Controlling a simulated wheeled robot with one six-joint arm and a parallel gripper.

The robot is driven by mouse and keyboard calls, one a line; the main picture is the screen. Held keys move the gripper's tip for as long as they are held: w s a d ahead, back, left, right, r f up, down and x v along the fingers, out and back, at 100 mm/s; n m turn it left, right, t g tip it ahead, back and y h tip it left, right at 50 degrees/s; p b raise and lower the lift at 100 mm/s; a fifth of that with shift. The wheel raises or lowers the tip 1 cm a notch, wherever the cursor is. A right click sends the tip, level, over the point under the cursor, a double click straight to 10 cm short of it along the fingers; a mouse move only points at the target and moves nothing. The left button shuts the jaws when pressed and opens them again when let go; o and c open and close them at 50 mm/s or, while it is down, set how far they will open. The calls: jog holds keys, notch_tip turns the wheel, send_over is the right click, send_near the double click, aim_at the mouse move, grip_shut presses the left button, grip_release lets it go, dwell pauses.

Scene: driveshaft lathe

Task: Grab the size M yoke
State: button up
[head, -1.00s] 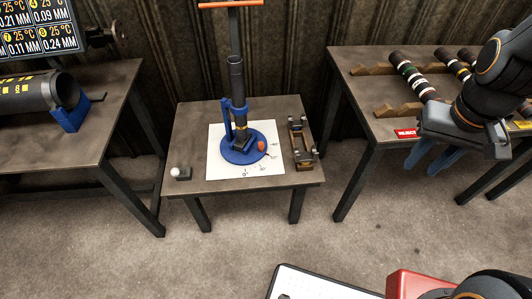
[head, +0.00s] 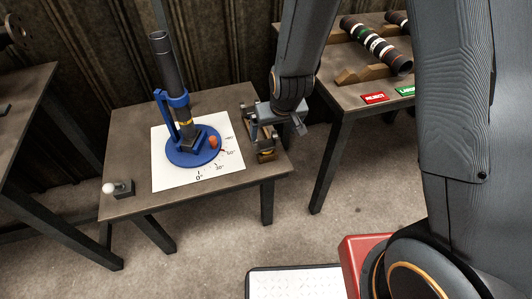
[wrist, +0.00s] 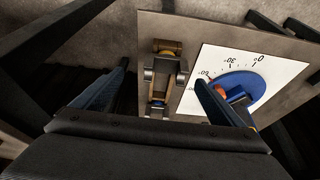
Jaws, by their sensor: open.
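A wooden holder (head: 267,155) with metal yokes stands on the right side of the small middle table. One grey metal yoke (head: 264,143) shows at its near end; the far end is largely hidden by my gripper. In the wrist view the holder (wrist: 155,108) and a grey yoke (wrist: 163,68) lie between my fingers. I cannot read a size mark on any yoke. My gripper (head: 278,127) is open and empty above the holder. In the wrist view my gripper (wrist: 161,76) has one finger on each side of the holder.
A blue stand (head: 190,148) holding an upright dark tube (head: 166,65) sits on a white angle sheet (head: 165,180), left of the holder. The right table (head: 335,95) bears shafts and a red REJECT sign (head: 374,98).

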aim_at(265, 142)
jog(key=shift+w+a+x, duration=0.1)
jog(key=shift+a+x, duration=0.15)
jog(key=shift+x, duration=1.5)
jog(key=shift+w+a+x, duration=0.1)
jog(key=shift+a+x, duration=0.15)
jog(key=shift+x, duration=1.45)
jog(key=shift+w+a+x, duration=0.1)
jog(key=shift+a+x, duration=0.15)
jog(key=shift+x, duration=1.5)
jog(key=shift+r, duration=0.25)
jog(key=c, duration=1.7)
